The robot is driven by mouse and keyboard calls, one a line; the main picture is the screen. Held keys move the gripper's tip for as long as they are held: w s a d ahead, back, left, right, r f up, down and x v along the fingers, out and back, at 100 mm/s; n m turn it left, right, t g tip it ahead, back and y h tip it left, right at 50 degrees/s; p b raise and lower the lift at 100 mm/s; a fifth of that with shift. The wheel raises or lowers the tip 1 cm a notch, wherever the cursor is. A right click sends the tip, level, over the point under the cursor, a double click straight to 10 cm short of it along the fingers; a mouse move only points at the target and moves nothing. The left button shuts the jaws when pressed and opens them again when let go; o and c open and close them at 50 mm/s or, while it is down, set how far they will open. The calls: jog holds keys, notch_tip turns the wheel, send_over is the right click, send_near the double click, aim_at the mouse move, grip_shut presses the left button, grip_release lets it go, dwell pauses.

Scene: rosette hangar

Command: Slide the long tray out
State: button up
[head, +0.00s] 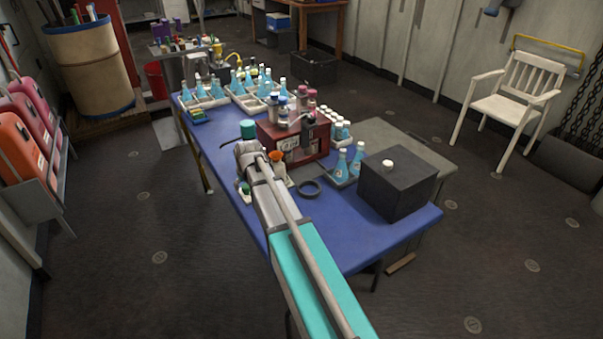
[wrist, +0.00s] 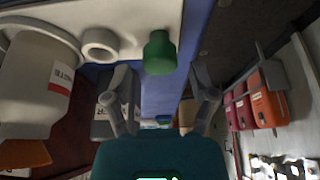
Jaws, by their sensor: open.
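A pale tray (wrist: 135,12) with a straight edge lies on the blue table in the wrist view. It bears a white bottle (wrist: 40,80) with a label and orange cap, an empty pale ring (wrist: 100,43) and a green-capped item (wrist: 160,52). In the head view the orange cap (head: 277,156) and green item (head: 244,188) show beside my arm, which hides most of this tray. I cannot tell its full length. My gripper (wrist: 160,75) is open and empty, its fingers apart, with the green item showing between the fingertips. I cannot tell whether it touches anything.
Orange and red cases (head: 22,145) stand left. Floor (head: 150,230) left of the table is free.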

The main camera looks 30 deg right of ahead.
jog(key=shift+r, duration=0.1)
dwell(0.5)
jog(key=shift+r+p, duration=3.45)
jog(key=shift+p, duration=0.1)
